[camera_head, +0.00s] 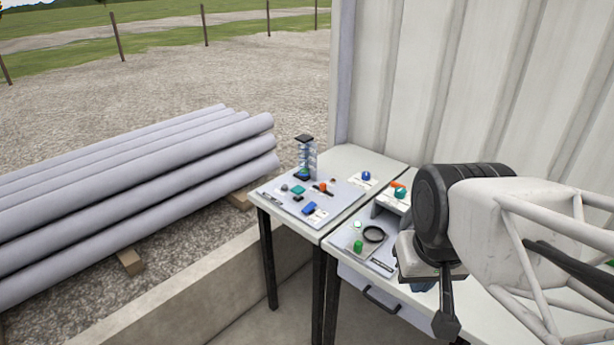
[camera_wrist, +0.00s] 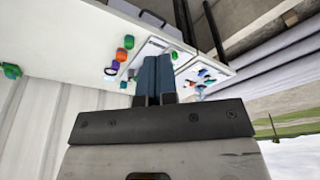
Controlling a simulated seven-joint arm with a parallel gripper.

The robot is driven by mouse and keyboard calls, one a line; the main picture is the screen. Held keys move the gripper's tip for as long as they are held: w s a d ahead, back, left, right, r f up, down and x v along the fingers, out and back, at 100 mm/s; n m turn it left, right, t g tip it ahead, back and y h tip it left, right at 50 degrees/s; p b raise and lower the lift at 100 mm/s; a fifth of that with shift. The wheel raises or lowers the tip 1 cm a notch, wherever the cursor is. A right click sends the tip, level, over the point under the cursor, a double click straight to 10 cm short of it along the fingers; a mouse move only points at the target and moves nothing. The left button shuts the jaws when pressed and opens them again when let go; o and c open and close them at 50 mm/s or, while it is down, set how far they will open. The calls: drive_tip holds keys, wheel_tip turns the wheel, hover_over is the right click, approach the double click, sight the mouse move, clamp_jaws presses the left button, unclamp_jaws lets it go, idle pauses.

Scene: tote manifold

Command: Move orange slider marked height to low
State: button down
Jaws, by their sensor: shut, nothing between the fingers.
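A small orange knob (camera_head: 323,186) sits by a short dark slot on the grey panel (camera_head: 345,193) of the far-left table. It looks like a slider, but its label is too small to read. My gripper (camera_wrist: 157,60) is shut and empty in the wrist view, its two dark blue fingers side by side. It is well apart from the panel, which shows small beyond the fingers. In the head view my arm is at the right, over the nearer table, and the fingertips are not clear.
A corrugated wall (camera_head: 390,80) stands behind; grey pipes (camera_head: 130,190) lie left.

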drive_tip(key=c, duration=1.5)
unclamp_jaws()
drive_tip(key=o, duration=0.4)
drive_tip(key=shift+w+r, duration=0.25)
drive_tip(key=shift+w, duration=0.2)
drive_tip(key=shift+o, duration=0.7)
drive_tip(key=w+r+n, duration=0.1)
drive_tip(key=w, duration=0.7)
drive_tip(key=w+a+r+n, duration=0.1)
drive_tip(key=w+r, duration=0.1)
drive_tip(key=w, duration=0.6)
drive_tip(key=shift+w+r+g, duration=0.3)
drive_tip(key=shift+w, duration=0.1)
drive_tip(key=n+g, duration=0.2)
drive_tip(key=n, duration=0.5)
hover_over(323, 184)
wheel_tip(323, 184, down, 25)
drive_tip(key=shift+s+f, duration=0.1)
drive_tip(key=shift+f, duration=0.3)
drive_tip(key=shift+f, duration=0.1)
